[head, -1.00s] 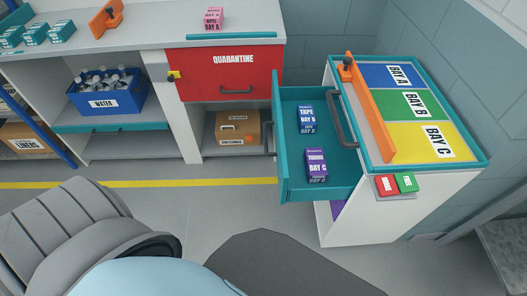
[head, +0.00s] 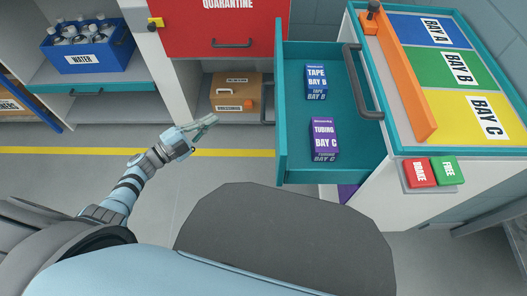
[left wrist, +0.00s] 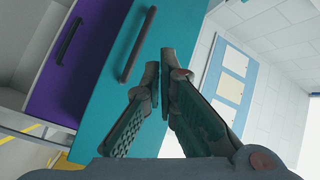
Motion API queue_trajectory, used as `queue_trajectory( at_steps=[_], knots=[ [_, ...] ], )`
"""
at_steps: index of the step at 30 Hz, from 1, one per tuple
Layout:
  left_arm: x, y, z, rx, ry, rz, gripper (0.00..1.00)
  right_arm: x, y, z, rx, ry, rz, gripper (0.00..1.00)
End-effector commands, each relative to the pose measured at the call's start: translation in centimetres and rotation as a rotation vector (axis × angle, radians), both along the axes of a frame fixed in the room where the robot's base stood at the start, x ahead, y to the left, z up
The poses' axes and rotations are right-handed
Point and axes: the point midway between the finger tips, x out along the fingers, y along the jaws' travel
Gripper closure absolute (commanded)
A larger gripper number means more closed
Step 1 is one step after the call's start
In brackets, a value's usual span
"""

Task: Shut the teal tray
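The teal tray (head: 283,120) is a drawer pulled out leftward from the white cart in the head view. It holds a blue TAPE BAY B box (head: 317,82) and a purple TUBING BAY C box (head: 324,138). My left gripper (head: 211,120) is left of the tray's front, apart from it and empty. Its fingers are together, with only a thin gap in the left wrist view (left wrist: 158,70). There the teal front panel (left wrist: 115,100) with its dark handle (left wrist: 137,45) is beyond the fingers. My right gripper is not in view.
A purple drawer (left wrist: 58,75) lies below the tray. A cardboard box (head: 235,92) sits on a shelf behind. Floor left of the tray is open.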

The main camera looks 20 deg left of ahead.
Motion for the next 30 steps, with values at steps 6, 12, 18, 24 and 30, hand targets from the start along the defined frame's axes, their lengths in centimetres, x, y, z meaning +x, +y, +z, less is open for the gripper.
queue_trajectory(
  at_steps=[6, 12, 18, 24, 30],
  knots=[
    [-5.1, -3.6, 2.4, 0.32, -0.38, -0.627, 1.0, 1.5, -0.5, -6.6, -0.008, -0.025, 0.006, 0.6],
    [-5.2, -5.6, 3.3, 0.336, -0.397, -0.673, 1.0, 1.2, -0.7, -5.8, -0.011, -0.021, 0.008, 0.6],
    [-4.2, -9.8, 3.3, 0.332, -0.397, -0.672, 1.0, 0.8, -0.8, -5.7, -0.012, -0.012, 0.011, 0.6],
    [-3.1, -13.9, 3.2, 0.331, -0.396, -0.67, 1.0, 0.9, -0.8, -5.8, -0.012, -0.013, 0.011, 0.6],
    [-2.4, -16.6, 3.2, 0.331, -0.394, -0.668, 1.0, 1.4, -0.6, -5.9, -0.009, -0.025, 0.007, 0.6]
  ],
)
